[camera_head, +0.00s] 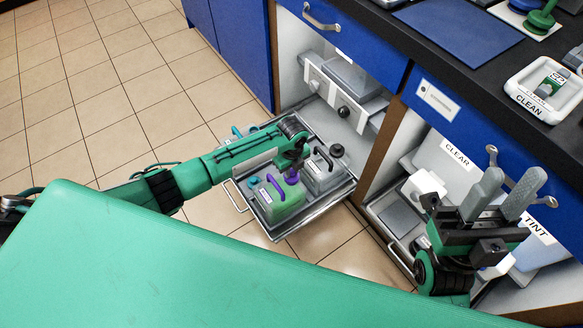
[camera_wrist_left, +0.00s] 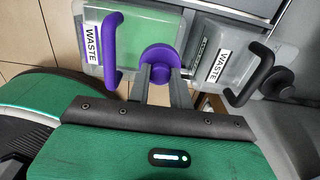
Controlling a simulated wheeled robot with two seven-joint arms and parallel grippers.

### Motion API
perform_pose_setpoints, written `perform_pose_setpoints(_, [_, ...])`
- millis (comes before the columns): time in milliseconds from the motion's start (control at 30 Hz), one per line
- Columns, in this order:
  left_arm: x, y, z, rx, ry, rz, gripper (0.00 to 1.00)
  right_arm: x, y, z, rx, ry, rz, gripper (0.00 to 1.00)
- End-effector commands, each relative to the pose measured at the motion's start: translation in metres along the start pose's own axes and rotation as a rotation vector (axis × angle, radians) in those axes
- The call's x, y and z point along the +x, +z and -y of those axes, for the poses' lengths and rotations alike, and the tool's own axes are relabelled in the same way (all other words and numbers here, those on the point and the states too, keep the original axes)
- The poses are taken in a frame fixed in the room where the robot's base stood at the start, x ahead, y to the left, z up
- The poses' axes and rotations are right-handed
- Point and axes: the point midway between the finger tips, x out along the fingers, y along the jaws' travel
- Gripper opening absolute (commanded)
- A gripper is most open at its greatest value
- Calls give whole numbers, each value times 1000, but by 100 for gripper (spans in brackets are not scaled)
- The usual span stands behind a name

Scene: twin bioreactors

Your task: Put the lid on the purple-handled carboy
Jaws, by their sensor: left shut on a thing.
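The purple-handled carboy (camera_head: 284,206) holds green liquid and stands upright in the pulled-out metal tray. It is also at the upper left of the left wrist view (camera_wrist_left: 150,25), with a WASTE label. My left gripper (camera_head: 292,166) is shut on the round purple lid (camera_wrist_left: 160,56). The lid also shows in the head view (camera_head: 291,177), just right of the purple handle, over the carboy's right side. The neck is hidden, so I cannot tell whether the lid touches it. My right gripper (camera_head: 510,182) is open and empty, in front of the cabinet at right.
A black-handled WASTE carboy (camera_head: 318,180) with a black lid (camera_head: 337,150) stands close on the right. The metal tray (camera_head: 330,204) juts from the blue cabinet. Containers labelled CLEAR (camera_head: 458,152) and TINT (camera_head: 537,231) are at right. Tiled floor is free at left.

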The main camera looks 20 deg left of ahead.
Motion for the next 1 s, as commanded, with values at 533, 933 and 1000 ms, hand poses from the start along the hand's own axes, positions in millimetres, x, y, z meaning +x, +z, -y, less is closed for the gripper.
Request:
perform_pose_setpoints(533, [4, 0, 0, 1, 0, 0, 0, 2, 0, 0, 0, 0, 0, 36])
perform_pose_setpoints(933, [6, 0, 0, 1, -1, 0, 25, 2, 0, 0, 0, 0, 0, 36])
perform_pose_setpoints(1000, [6, 0, 0, 1, -1, 0, 39, 2, 0, 0, 0, 0, 0, 36])
